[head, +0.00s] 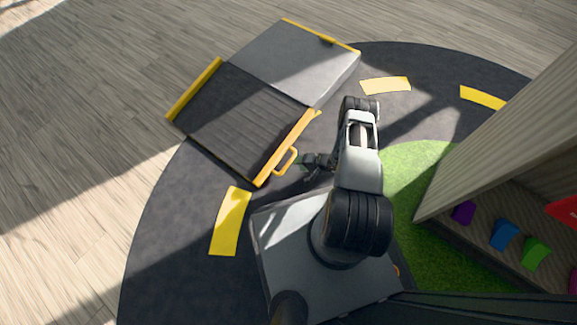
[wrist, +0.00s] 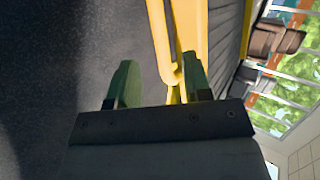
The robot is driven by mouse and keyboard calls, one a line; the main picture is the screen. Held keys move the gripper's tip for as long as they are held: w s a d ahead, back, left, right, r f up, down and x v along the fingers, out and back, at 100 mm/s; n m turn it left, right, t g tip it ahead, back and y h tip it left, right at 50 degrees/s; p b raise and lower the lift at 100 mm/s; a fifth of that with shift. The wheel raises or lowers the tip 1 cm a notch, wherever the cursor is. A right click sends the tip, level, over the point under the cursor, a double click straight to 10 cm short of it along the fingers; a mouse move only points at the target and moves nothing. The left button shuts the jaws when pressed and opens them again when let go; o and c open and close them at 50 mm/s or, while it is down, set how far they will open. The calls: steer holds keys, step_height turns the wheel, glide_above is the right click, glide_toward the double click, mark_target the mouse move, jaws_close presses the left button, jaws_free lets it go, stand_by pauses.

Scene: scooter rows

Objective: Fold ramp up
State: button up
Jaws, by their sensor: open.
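The ramp (head: 235,120) is a dark ribbed panel with yellow side edges, lying low on the dark round mat. It joins a grey platform (head: 300,62) in the head view. A yellow loop handle (head: 286,161) sticks out from the ramp's near right edge. My gripper (head: 305,163) is at this handle. In the wrist view, my gripper (wrist: 160,82) has its two green fingers apart. The yellow handle (wrist: 160,45) reaches into the gap between them, nearer the right finger. Whether a finger touches it I cannot tell.
A wooden-walled unit (head: 500,140) with coloured blocks stands at the right, on green turf (head: 415,170). Yellow dashes (head: 230,220) mark the dark mat (head: 165,240). The wooden floor (head: 70,150) at the left is clear.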

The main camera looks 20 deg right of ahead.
mark_target(289, 163)
steer(key=b+x, duration=0.2)
steer(key=x, duration=0.5)
steer(key=shift+w+a+b, duration=0.1)
steer(key=shift+a+b, duration=0.05)
steer(key=shift+b, duration=0.2)
jaws_close()
